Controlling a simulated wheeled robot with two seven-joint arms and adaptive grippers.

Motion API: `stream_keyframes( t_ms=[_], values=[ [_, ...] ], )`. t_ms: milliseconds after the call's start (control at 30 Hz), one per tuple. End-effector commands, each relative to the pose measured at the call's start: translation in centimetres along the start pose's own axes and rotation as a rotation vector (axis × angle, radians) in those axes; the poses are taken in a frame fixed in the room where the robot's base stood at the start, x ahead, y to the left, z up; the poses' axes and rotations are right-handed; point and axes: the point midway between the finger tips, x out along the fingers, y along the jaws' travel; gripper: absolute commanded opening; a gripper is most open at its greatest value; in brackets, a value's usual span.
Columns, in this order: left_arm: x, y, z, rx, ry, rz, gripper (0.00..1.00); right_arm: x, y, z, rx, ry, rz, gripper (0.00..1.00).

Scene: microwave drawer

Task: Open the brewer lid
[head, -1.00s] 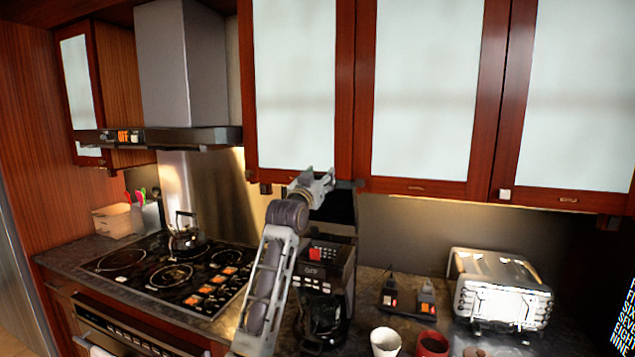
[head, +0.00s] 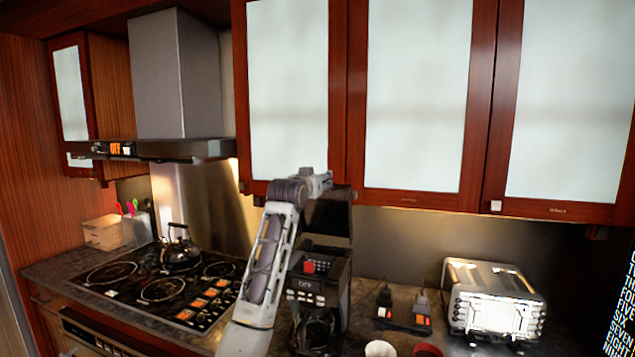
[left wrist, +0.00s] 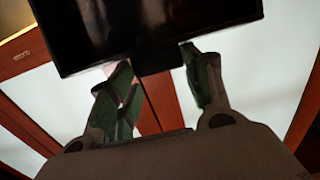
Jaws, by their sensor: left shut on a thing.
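The black brewer (head: 322,285) stands on the counter right of the stove, with a red button on its front. Its lid (head: 330,218) stands raised as a dark panel above the body, below the upper cabinets. My left gripper (head: 322,180) is at the lid's upper edge, partly hidden by its own wrist. In the left wrist view the lid (left wrist: 140,25) fills the top, and its small dark tab (left wrist: 158,60) lies between the fingers of my left gripper (left wrist: 160,78), which is shut on the lid. My right gripper is not in view.
Upper cabinets (head: 418,95) hang close above and behind the lid. A stove with a kettle (head: 180,250) is at left. A toaster (head: 493,300), two small plugged devices (head: 403,308), a white cup (head: 380,348) and a red cup (head: 427,350) are at right.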

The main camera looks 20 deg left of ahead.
Motion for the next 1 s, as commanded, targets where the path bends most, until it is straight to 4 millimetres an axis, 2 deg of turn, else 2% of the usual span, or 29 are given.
stream_keyframes(
  t_ms=[33, 233, 267, 433, 1000],
  values=[
    [-0.16, -0.07, -0.6, 0.001, 0.012, -0.001, 0.07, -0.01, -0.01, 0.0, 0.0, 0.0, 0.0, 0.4],
    [-0.17, -0.07, -0.6, 0.001, 0.012, -0.001, 0.07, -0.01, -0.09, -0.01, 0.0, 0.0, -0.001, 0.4],
    [-0.17, -0.07, -0.6, 0.001, 0.012, -0.001, 0.51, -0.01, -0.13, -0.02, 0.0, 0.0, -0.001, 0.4],
    [-0.12, -0.06, -0.41, 0.0, 0.008, -0.001, 0.71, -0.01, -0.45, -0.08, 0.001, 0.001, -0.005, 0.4],
    [-0.6, -0.02, -0.1, 0.0, 0.003, 0.0, 0.71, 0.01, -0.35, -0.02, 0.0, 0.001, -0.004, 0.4]
  ],
)
